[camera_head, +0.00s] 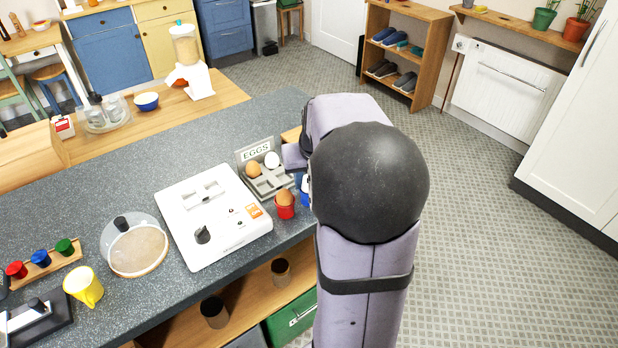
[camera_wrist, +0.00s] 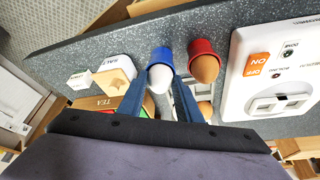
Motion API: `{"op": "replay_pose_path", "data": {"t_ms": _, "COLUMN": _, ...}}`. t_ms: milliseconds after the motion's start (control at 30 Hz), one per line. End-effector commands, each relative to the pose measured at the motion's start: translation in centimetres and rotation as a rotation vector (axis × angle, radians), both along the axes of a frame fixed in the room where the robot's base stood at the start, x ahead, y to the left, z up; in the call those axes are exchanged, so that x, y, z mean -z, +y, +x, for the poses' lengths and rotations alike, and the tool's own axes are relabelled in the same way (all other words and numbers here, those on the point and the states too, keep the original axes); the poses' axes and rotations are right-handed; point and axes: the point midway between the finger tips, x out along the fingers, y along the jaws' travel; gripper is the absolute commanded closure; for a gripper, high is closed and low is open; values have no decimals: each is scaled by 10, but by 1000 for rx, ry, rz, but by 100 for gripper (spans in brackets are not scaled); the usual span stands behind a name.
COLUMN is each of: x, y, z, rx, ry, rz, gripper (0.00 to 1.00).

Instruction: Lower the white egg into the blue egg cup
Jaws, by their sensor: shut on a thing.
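My gripper (camera_wrist: 161,80) points down at the blue egg cup (camera_wrist: 160,56), its two blue fingers closed on either side of a white egg (camera_wrist: 160,79). In the wrist view the egg lines up with the cup's mouth and overlaps its rim. I cannot tell how far it sits inside the cup. The cup stands on the grey counter, close to the red egg cup.
The red egg cup (camera_head: 285,212) holds a brown egg (camera_head: 284,197) right beside the blue cup. An egg rack (camera_head: 268,183) marked EGGS holds a brown egg and another white egg (camera_head: 271,160). A white appliance (camera_head: 212,216) stands left of them. The counter's edge is close.

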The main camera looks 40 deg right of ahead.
Motion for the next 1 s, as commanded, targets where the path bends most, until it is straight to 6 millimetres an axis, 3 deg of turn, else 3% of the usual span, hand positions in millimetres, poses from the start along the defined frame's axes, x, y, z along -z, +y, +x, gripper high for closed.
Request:
{"op": "replay_pose_path", "data": {"t_ms": 133, "x": 0, "y": 0, "z": 0, "rx": 0, "ry": 0, "rz": 0, "gripper": 77}}
{"op": "replay_pose_path", "data": {"t_ms": 200, "x": 0, "y": 0, "z": 0, "rx": 0, "ry": 0, "rz": 0, "gripper": 57}}
{"op": "replay_pose_path", "data": {"t_ms": 267, "x": 0, "y": 0, "z": 0, "rx": 0, "ry": 0, "rz": 0, "gripper": 47}}
{"op": "replay_pose_path", "data": {"t_ms": 667, "x": -5, "y": 1, "z": -1, "rx": 0, "ry": -2, "rz": -1, "gripper": 47}}
{"op": "replay_pose_path", "data": {"t_ms": 1000, "x": -45, "y": 7, "z": -16, "rx": 1, "ry": -3, "rz": -2, "gripper": 47}}
